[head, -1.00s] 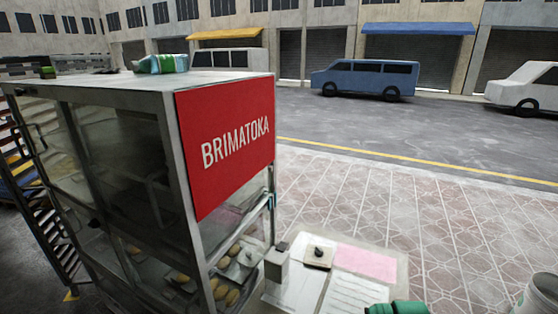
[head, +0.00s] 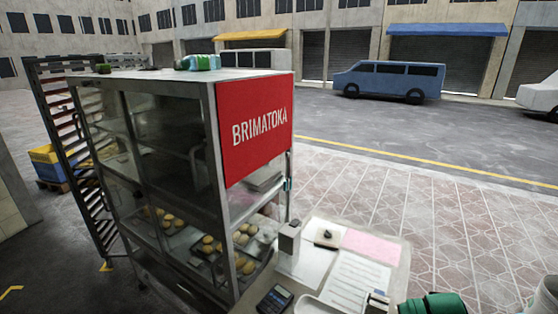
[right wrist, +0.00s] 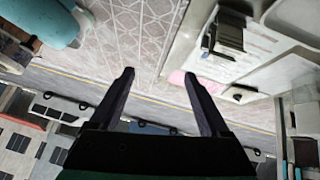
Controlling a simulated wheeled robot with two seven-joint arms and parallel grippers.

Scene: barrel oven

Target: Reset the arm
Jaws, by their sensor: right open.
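My right gripper (right wrist: 158,75) shows in the right wrist view with its two dark fingers spread apart. Nothing is between the fingers; patterned paving and the street show behind them. The counter lies to the right of the fingers in that view, apart from them. My left gripper is in neither current view.
A glass display cabinet (head: 223,205) with a red sign (head: 256,124) holds several buns. Beside it, a counter (head: 402,262) carries papers, a calculator (head: 274,299) and a small box (head: 289,237). A tall rack (head: 78,165) stands left.

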